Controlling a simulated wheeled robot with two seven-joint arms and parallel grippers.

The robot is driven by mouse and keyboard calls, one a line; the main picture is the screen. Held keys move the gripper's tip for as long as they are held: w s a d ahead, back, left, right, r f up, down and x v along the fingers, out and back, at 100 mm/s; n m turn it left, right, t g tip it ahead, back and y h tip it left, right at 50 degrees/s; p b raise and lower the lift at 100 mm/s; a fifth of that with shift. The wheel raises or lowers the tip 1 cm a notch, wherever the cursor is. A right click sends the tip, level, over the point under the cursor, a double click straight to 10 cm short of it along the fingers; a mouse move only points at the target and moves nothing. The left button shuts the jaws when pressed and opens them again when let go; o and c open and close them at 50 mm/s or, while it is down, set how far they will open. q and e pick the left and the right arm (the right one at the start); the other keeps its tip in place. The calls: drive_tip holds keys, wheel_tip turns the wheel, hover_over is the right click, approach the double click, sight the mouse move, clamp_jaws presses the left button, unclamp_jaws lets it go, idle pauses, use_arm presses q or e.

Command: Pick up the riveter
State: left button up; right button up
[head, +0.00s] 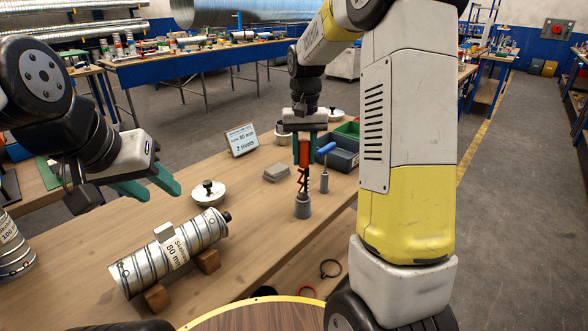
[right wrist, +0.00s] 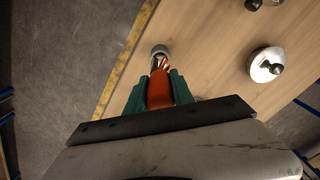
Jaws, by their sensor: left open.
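The riveter (head: 302,178) has an orange-red handle and a dark lower part. It stands upright with its lower end at the grey cup-shaped holder (head: 303,208) on the workbench. My right gripper (head: 304,150) points down from above, its green fingers on both sides of the handle, and looks shut on it. In the right wrist view the orange handle (right wrist: 160,90) fills the space between the fingers (right wrist: 160,88), with the holder (right wrist: 160,51) beyond. My left gripper (head: 150,190) is open and empty at the left, above the bench.
A duct marked 80 mm (head: 172,255) lies on wooden blocks. A blue-handled tool (head: 325,165) is close to the right gripper, with bins (head: 342,150) behind.

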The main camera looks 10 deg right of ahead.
clamp_jaws()
drive_tip(key=shift+r, duration=0.1)
wheel_tip(320, 180, up, 10)
idle(0.4)
